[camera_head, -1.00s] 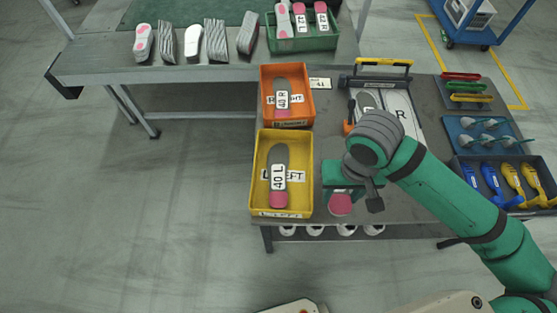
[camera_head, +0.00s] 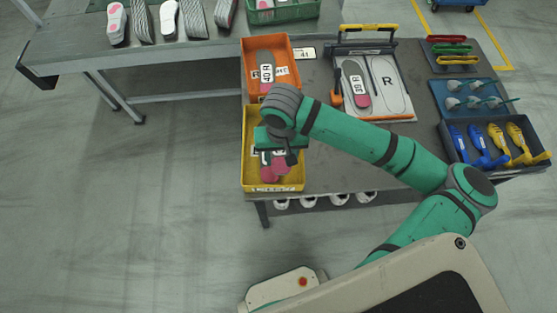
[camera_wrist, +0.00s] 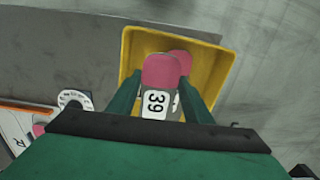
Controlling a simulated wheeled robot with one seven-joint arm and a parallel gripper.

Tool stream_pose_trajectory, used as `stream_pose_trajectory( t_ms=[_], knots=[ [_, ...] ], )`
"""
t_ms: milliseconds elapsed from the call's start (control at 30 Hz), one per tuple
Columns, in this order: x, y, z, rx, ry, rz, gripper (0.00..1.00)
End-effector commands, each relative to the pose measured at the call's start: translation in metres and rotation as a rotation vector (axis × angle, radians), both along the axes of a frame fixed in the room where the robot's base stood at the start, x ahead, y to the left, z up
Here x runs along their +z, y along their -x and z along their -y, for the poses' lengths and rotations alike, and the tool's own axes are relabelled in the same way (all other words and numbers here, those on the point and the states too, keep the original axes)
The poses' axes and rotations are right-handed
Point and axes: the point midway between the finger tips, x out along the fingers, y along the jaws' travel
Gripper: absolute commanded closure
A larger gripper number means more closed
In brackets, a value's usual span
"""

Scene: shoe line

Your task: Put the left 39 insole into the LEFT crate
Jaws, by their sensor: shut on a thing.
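My gripper (camera_head: 282,150) is over the yellow LEFT crate (camera_head: 250,128), shut on a grey insole with a pink heel. The wrist view shows the held insole (camera_wrist: 160,70) between both fingers, its white label reading 39; the side letter is hidden. The yellow crate (camera_wrist: 130,48) is behind it there. Another insole, with a pink end (camera_head: 267,173), lies in the crate, mostly covered by my gripper and the held insole. I cannot tell whether the held insole touches it. The crate's label is partly hidden.
An orange crate (camera_head: 246,62) with a 40 R insole (camera_head: 266,65) stands directly behind. To the right, a board marked R (camera_head: 388,85) carries a 39 R insole (camera_head: 355,82). Trays of coloured tools (camera_head: 490,145) stand at the far right.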

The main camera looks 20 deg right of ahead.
Motion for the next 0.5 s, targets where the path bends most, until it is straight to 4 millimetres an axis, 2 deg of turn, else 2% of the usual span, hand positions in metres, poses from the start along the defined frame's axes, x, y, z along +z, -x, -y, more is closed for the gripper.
stream_pose_trajectory(
  t_ms=[167, 333, 500],
  knots=[
    [-0.012, -0.006, -0.007, 0.001, -0.002, -0.002, 0.76],
    [-0.036, -0.005, -0.006, -0.002, -0.001, -0.002, 0.76],
    [-0.040, -0.006, -0.006, -0.001, -0.001, 0.000, 0.76]
  ],
)
